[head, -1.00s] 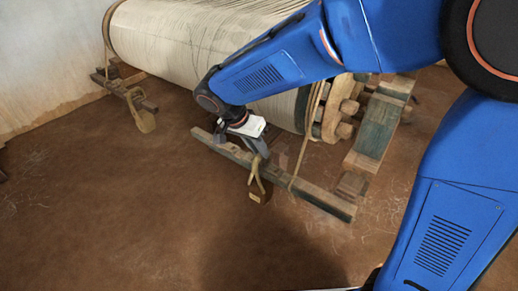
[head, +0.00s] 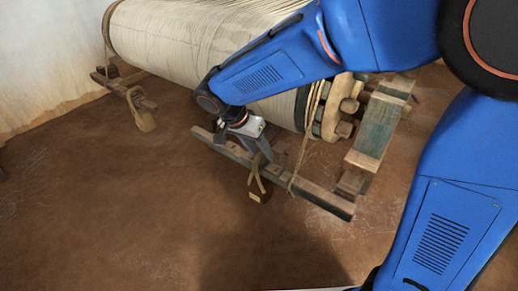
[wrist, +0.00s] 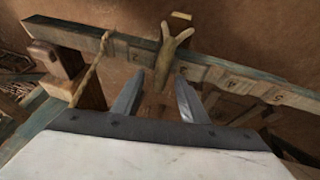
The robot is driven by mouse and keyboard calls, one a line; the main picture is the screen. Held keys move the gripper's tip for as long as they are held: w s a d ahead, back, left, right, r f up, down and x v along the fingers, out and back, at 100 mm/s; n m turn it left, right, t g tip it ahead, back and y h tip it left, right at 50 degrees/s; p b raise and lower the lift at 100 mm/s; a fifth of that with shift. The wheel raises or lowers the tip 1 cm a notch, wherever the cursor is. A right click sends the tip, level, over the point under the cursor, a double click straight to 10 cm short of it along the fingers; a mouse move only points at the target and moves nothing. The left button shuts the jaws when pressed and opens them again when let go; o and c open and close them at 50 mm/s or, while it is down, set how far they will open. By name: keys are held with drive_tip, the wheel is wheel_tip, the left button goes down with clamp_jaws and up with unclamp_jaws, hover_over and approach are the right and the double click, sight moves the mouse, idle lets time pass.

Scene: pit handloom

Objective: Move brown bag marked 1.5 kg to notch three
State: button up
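A brown bag (head: 258,191) with a small pale label hangs by its tan strap from a notched wooden beam (head: 317,194); the label is too small to read. In the wrist view the strap (wrist: 166,58) loops over the beam (wrist: 245,73), just right of the mark 2 and left of the marks 4 and 5. Which notch it sits in is hard to tell. My gripper (wrist: 159,77) is open, with the strap's near end between or just beyond its fingertips. In the head view my gripper (head: 260,152) is just above the beam.
A cord (head: 300,150) ties the beam near its right end. The large cloth roll (head: 190,45) and its wooden wheel (head: 335,110) stand behind. Another bag (head: 144,121) hangs from a beam at the left. The earthen floor in front is clear.

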drive_tip(key=v, duration=1.6)
drive_tip(key=s+d+n+y, duration=0.1)
drive_tip(key=s+d+n, duration=0.15)
drive_tip(key=d, duration=0.85)
drive_tip(key=s+d+n+y, duration=0.1)
drive_tip(key=s+d+y, duration=0.15)
drive_tip(key=d, duration=0.75)
drive_tip(key=s+d+f+n+t, duration=0.2)
drive_tip(key=s+d+f, duration=0.6)
drive_tip(key=s+d, duration=0.4)
drive_tip(key=shift+s+n+t+y, duration=0.35)
drive_tip(key=shift+n+y, duration=0.1)
drive_tip(key=shift+n, duration=0.4)
